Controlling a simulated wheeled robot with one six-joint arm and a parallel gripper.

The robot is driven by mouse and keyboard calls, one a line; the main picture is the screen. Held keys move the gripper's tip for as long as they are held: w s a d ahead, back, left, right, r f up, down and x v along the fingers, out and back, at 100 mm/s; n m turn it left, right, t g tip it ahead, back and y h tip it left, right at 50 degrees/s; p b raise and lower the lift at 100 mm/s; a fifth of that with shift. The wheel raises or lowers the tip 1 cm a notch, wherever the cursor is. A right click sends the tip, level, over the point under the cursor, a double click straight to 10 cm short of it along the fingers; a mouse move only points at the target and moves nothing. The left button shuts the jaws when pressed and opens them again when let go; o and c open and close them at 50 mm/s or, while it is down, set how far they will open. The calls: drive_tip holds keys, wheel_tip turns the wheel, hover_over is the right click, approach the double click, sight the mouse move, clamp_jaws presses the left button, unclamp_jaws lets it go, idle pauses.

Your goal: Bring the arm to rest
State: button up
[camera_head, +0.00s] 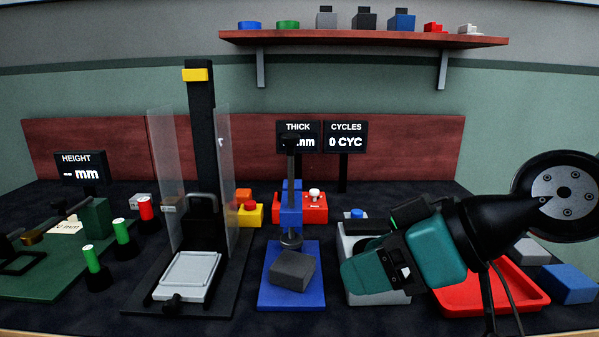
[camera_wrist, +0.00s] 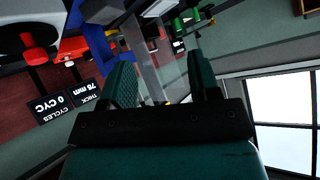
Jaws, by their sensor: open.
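My gripper (camera_head: 352,283) is teal and black and reaches in from the right in the head view, above the right part of the bench. In the wrist view its two fingers (camera_wrist: 163,85) stand apart with nothing between them, so it is open and empty. A dark grey block (camera_head: 292,270) lies tilted on the blue base (camera_head: 291,301) of the thickness gauge, to the left of my gripper. My gripper hides part of a grey device with a blue button (camera_head: 356,214).
A red tray (camera_head: 510,297) and a blue block (camera_head: 567,284) lie at the right. A press with clear guards (camera_head: 163,180) stands left of centre. Green and red cylinders (camera_head: 122,232) stand farther left. A shelf (camera_head: 360,39) with several small items hangs above. The displays (camera_head: 345,137) stand behind.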

drive_tip(key=s+d+f+m+g+h, duration=0.2)
drive_tip(key=s+d+f+g+h, duration=0.35)
drive_tip(key=s, duration=0.25)
wheel_tip(320, 180, up, 22)
drive_tip(key=p, duration=2.1)
drive_tip(key=shift+s, duration=0.2)
